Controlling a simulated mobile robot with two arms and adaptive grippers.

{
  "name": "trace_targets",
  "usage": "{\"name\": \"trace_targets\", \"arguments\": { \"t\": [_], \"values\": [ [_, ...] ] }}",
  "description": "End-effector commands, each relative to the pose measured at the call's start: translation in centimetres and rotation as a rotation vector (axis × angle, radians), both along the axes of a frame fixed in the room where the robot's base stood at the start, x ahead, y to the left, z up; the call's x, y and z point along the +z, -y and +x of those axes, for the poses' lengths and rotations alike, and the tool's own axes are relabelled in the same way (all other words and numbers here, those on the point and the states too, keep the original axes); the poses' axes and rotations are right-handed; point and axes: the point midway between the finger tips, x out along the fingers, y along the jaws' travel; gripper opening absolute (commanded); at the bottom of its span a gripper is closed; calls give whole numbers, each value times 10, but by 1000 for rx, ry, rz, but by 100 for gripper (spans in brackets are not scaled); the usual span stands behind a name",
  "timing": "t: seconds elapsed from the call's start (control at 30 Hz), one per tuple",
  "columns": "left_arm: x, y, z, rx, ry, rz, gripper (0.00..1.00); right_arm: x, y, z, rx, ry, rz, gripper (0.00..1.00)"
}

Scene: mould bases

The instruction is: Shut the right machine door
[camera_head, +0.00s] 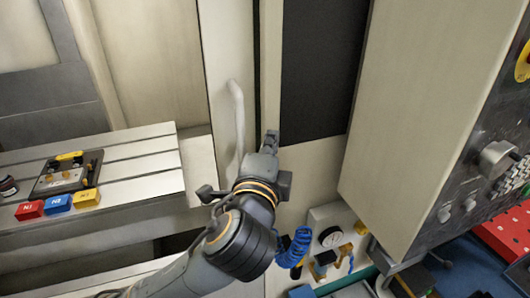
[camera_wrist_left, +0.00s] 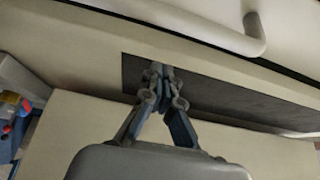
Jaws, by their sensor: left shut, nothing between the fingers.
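The right machine door (camera_head: 218,60) is a pale upright panel with a long vertical bar handle (camera_head: 236,120). The opening to its left is uncovered and shows the machine's inside. The handle also shows at the top right of the left wrist view (camera_wrist_left: 230,38). My left gripper (camera_head: 270,138) is shut and empty, just to the right of the handle and apart from it. In the left wrist view its closed fingertips (camera_wrist_left: 162,70) lie over a dark window panel (camera_wrist_left: 215,90). Contact with the panel cannot be told. My right gripper is out of view.
A slotted machine table (camera_head: 140,160) at left carries a dark plate (camera_head: 66,174) and red, blue and yellow blocks (camera_head: 58,204). A large control cabinet (camera_head: 420,100) juts out at right. A gauge (camera_head: 330,236) and blue coiled hose (camera_head: 296,248) sit below.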

Motion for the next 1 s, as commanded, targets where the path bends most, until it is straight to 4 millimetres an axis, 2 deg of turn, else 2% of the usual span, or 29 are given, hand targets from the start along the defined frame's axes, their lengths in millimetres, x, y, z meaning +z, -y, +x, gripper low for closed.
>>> {"name": "trace_targets", "arguments": {
  "t": [0.03,0.2,0.33,0.83,1.0],
  "values": [
    [3,1,11,4,0,3,0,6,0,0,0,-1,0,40],
    [2,-24,5,1,-1,1,0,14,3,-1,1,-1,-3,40],
    [1,-34,3,0,0,1,0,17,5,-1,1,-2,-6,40],
    [0,-39,3,0,0,0,0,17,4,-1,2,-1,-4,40],
    [0,-52,13,5,-2,2,0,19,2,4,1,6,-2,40]
  ]
}}
